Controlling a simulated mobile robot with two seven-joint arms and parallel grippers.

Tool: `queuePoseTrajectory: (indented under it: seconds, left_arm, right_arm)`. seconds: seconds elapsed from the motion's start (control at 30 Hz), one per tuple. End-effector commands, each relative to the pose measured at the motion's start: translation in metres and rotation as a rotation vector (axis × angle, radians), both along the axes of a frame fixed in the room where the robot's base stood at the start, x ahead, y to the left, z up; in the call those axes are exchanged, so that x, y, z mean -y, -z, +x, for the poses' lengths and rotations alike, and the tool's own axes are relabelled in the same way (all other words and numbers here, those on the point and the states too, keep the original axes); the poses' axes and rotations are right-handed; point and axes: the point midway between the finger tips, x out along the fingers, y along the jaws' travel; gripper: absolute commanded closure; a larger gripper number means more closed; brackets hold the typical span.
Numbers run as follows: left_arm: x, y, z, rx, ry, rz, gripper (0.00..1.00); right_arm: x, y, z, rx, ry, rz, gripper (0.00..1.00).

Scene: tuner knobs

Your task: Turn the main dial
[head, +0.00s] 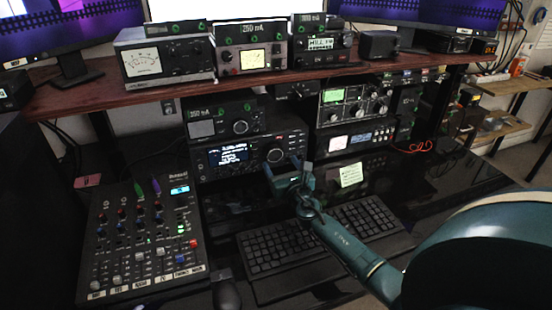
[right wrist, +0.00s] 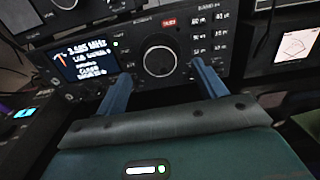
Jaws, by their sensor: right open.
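The main dial (head: 274,156) is a large round dark knob on the front of a black radio (head: 205,167) with a lit display. In the right wrist view the dial (right wrist: 159,61) is near the middle, just beyond my fingertips. My right gripper (head: 287,168) is in front of the radio, slightly below and right of the dial in the head view. Its two blue fingers (right wrist: 161,71) are spread apart with nothing between them. The dial's face shows clearly in the gap, and the fingers look short of it. My left gripper is out of view.
A mixer (head: 140,240) with sliders stands at left. A keyboard (head: 290,245) lies below my right arm. A small radio (head: 225,118) sits on top of the main one, and more radios (head: 350,120) stand at right. A wooden shelf (head: 200,88) runs above.

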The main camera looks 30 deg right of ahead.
Motion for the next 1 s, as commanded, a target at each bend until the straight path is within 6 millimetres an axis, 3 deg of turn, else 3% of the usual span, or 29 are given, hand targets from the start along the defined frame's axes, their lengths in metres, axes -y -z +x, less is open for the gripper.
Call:
queuePoseTrajectory:
  seconds: [0.1,0.3,0.7,1.0]
  left_arm:
    - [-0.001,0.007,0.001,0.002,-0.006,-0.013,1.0]
    - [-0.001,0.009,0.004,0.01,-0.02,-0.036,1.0]
    - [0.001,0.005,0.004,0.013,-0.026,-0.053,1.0]
    - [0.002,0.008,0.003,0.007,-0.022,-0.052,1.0]
  right_arm:
    - [0.005,0.002,0.023,0.002,0.001,0.003,0.3]
    - [0.01,0.002,0.045,0.001,-0.001,0.004,0.3]
    - [0.012,0.0,0.051,0.0,-0.001,0.003,0.3]
    - [0.012,0.0,0.051,0.0,-0.001,0.003,0.54]
